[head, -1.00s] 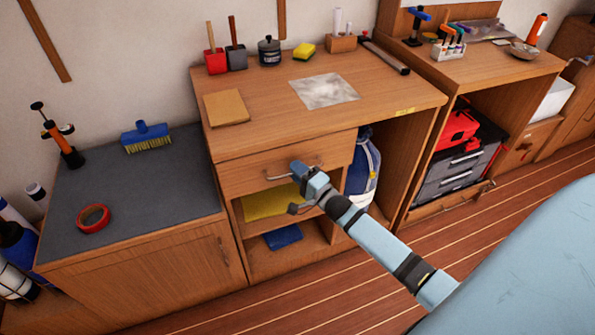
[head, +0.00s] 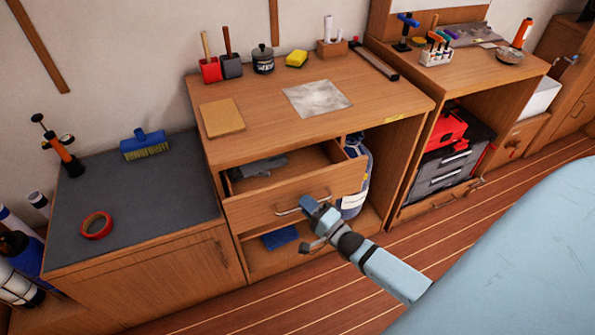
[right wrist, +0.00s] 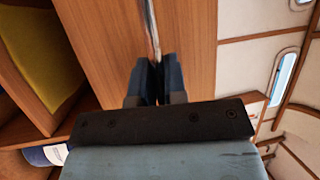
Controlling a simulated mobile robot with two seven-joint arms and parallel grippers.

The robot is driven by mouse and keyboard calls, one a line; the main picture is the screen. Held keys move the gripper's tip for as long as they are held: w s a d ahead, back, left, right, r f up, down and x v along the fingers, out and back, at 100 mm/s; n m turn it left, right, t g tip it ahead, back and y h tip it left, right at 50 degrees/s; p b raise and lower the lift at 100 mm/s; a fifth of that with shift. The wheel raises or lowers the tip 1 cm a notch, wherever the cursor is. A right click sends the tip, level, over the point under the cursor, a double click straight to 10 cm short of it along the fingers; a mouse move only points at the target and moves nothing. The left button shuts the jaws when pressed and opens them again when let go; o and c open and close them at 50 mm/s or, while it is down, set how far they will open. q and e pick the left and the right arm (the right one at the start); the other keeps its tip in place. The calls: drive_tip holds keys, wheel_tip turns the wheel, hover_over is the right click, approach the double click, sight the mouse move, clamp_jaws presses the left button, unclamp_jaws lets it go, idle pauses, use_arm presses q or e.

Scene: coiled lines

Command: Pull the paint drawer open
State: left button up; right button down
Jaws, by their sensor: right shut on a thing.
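The paint drawer (head: 295,205) is pulled partway out of the wooden workbench in the head view. Grey items (head: 258,167) lie inside it at the back left. Its metal bar handle (head: 290,210) is on the drawer front. My right gripper (head: 308,203) is at the right end of the handle. In the right wrist view the handle (right wrist: 152,32) runs down between the two dark fingers (right wrist: 156,82), which are shut on it. My left gripper is in neither view.
The workbench top (head: 260,125) holds brushes, a jar, a sponge and sheets. Below the drawer is an open shelf with a blue cloth (head: 280,238). A blue-and-white jug (head: 356,180) stands right of the drawer. The striped floor (head: 300,290) in front is clear.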

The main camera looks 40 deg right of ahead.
use_arm(q)
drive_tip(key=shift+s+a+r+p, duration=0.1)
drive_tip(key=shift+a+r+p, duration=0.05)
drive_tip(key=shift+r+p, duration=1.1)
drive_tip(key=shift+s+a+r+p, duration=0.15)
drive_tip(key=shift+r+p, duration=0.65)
drive_tip(key=shift+p, duration=0.7)
use_arm(e)
drive_tip(key=s+a, duration=0.2)
drive_tip(key=s, duration=0.7)
drive_tip(key=s+a, duration=0.2)
drive_tip(key=s, duration=0.8)
drive_tip(key=shift+s+a, duration=0.15)
drive_tip(key=shift+a, duration=0.15)
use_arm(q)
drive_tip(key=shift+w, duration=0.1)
use_arm(e)
drive_tip(key=c, duration=1.5)
unclamp_jaws()
drive_tip(key=shift+o, duration=0.2)
